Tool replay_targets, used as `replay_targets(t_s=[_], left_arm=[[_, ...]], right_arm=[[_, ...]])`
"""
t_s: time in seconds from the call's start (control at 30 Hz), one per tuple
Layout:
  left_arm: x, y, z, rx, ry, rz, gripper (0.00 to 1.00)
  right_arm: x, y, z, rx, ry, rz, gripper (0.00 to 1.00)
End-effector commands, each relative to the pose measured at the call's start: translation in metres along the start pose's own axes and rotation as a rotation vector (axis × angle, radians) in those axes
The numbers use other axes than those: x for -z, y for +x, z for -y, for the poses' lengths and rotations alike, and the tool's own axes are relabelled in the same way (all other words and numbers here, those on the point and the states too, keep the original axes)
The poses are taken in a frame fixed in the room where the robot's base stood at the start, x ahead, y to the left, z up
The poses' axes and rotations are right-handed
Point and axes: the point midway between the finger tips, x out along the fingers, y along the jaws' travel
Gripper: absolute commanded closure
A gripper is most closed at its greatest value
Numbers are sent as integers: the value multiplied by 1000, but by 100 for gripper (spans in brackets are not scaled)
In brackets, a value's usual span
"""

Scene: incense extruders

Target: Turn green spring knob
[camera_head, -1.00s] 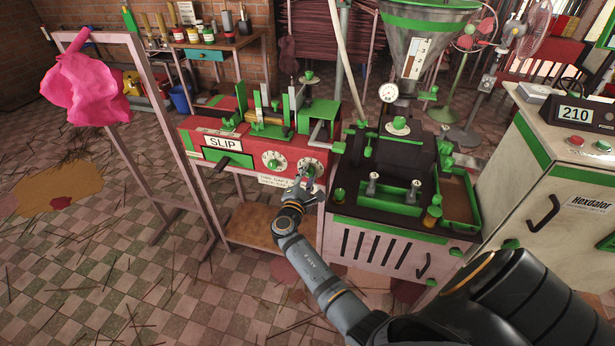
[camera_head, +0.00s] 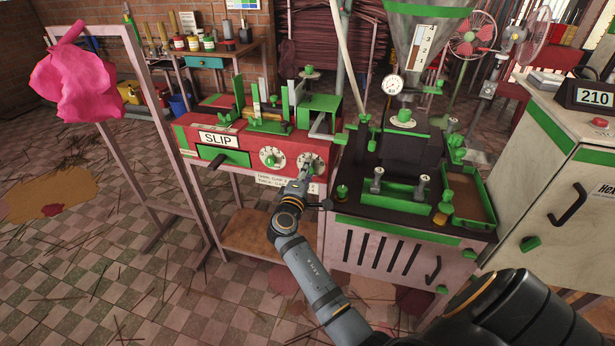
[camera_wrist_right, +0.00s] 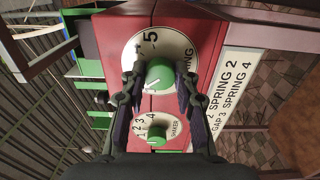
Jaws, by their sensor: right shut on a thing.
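The green spring knob (camera_wrist_right: 159,76) sits on a round white dial on the red front of the SLIP machine (camera_head: 219,139). In the head view, the right-hand dial (camera_head: 316,160) is partly hidden by my right gripper (camera_head: 305,172). In the right wrist view, the fingers of my right gripper (camera_wrist_right: 160,84) stand on either side of the knob, shut on it. Beside it is the green shaker knob (camera_wrist_right: 157,138) on its own dial, which is the left-hand dial (camera_head: 272,157) in the head view. My left gripper is not in view.
A dark machine with green parts (camera_head: 405,155) stands close on the right. A frame with pink cloth (camera_head: 78,85) stands farther left. Tiled floor (camera_head: 130,290) is open in front.

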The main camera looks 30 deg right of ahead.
Motion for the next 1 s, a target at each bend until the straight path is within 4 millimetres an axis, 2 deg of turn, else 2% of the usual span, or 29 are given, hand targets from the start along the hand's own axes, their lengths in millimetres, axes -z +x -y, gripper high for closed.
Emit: replay_targets(t_s=[0.5, 0.53, 0.67, 1.0], left_arm=[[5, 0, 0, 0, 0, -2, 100], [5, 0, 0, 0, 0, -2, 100], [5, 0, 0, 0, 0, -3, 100], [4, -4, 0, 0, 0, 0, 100]], right_arm=[[0, 0, 1, 3, 20, 1, 100], [0, 0, 1, 3, 20, 1, 66], [0, 0, 1, 3, 20, 1, 48], [0, 0, -1, 1, 6, 0, 47]])
